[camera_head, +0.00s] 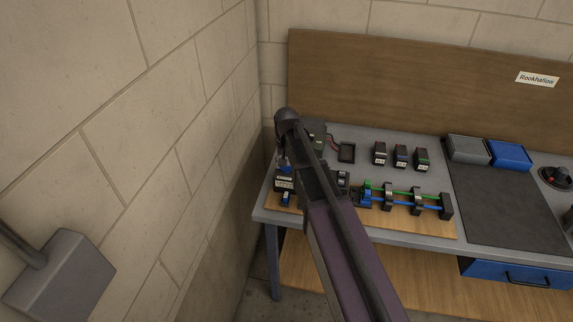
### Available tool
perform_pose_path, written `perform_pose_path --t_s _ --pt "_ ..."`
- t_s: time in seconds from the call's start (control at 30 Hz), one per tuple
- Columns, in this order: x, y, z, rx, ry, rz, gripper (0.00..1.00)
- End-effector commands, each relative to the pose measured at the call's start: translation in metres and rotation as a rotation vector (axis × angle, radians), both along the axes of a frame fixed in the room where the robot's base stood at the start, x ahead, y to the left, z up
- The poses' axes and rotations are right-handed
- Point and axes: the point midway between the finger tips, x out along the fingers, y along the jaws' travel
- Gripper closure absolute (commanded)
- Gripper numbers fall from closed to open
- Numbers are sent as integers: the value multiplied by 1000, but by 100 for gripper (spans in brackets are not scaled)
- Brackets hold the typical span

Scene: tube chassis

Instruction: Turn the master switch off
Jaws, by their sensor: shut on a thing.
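My arm reaches over the bench from the lower right, and its wrist is above the left end. My gripper (284,163) points down there, partly hidden by my arm. It is shut on a small blue part (286,169) at the top of a dark device with a white label (284,183). Whether this blue part is the master switch I cannot tell.
The grey bench (362,138) has a wooden board (445,222) with blue and green rods (400,199). Three small labelled blocks (401,156) stand behind it. Grey (468,149) and blue (510,155) bins stand farther right. The block wall (190,130) is close on the left. A dark mat (510,205) is clear.

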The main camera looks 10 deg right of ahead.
Motion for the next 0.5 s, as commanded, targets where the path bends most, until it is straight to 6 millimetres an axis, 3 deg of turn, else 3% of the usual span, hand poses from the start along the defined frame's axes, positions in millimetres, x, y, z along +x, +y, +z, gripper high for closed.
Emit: perform_pose_path --t_s 0.5 --pt "-2 0 -1 -1 5 -149 85"
